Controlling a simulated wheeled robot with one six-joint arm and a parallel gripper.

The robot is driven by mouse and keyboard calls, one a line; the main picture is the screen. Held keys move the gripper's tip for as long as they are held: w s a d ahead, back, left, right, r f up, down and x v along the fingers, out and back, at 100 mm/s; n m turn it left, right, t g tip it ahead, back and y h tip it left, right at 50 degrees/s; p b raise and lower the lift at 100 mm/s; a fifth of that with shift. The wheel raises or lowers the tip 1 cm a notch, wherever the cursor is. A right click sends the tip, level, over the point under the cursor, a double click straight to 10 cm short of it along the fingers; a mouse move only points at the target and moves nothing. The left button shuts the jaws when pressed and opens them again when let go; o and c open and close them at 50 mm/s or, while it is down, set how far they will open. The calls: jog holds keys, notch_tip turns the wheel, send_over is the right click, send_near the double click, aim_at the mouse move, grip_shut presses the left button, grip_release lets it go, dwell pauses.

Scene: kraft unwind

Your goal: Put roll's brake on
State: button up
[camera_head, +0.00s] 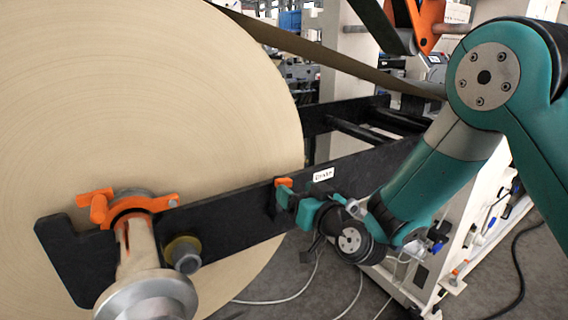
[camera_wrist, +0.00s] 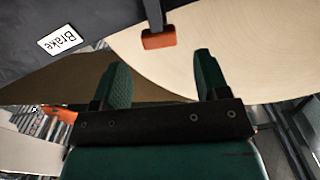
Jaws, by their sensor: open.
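The large kraft paper roll (camera_head: 150,110) fills the left of the head view; its pale face also shows in the wrist view (camera_wrist: 240,60). A black brake lever with an orange tip (camera_head: 284,182) sits on the black side arm (camera_head: 235,215), left of a white "Brake" label (camera_head: 323,174). In the wrist view, the lever's orange tip (camera_wrist: 159,39) lies just beyond my fingertips, roughly between them across the picture. My gripper (camera_head: 291,203) is open and empty, close to the lever. I cannot tell whether a finger touches it. The label also shows in the wrist view (camera_wrist: 60,40).
An orange clamp (camera_head: 128,205) holds the roll's shaft (camera_head: 138,250) at the side arm's left end. A paper web (camera_head: 330,55) runs from the roll toward the white machine frame (camera_head: 480,225). Cables (camera_head: 330,290) lie on the grey floor.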

aim_at(286, 181)
jog(key=p+x, duration=0.3)
jog(key=x, duration=0.2)
jog(key=shift+r, duration=0.15)
jog(key=shift+w+a+f+p, duration=0.2)
jog(key=shift+w+a+p, duration=0.2)
jog(key=shift+w, duration=0.1)
jog(key=shift+d, duration=0.1)
grip_shut()
